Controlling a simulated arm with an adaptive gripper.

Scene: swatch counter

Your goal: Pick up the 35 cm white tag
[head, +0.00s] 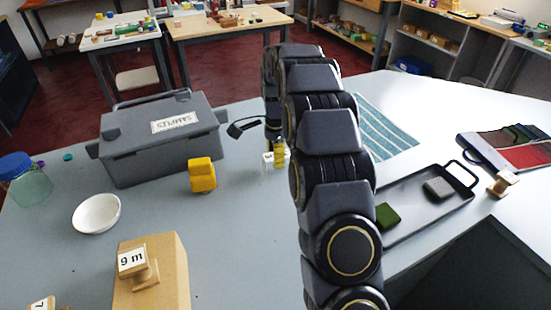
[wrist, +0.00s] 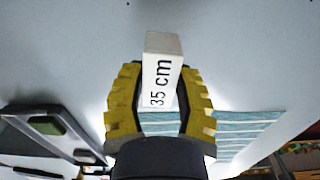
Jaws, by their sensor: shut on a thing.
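The white tag (wrist: 163,72) is a small block marked "35 cm" in black. It stands between the two yellow ribbed fingers of my gripper (wrist: 160,92) in the wrist view, with its far end reaching past the fingertips. My gripper is shut on it. In the head view the tag (head: 267,160) shows as a small white patch beside the yellow fingers of my gripper (head: 277,155), right of the yellow block. My arm hides part of this area. I cannot tell whether the tag touches the counter.
A grey SAMPLES case (head: 150,165) and a yellow block (head: 202,176) stand to the left. A striped cloth (head: 385,130) lies behind my arm on the right. A dark tray (head: 410,212) holds green and grey blocks. A wooden "9 m" block (head: 170,275) stands in front.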

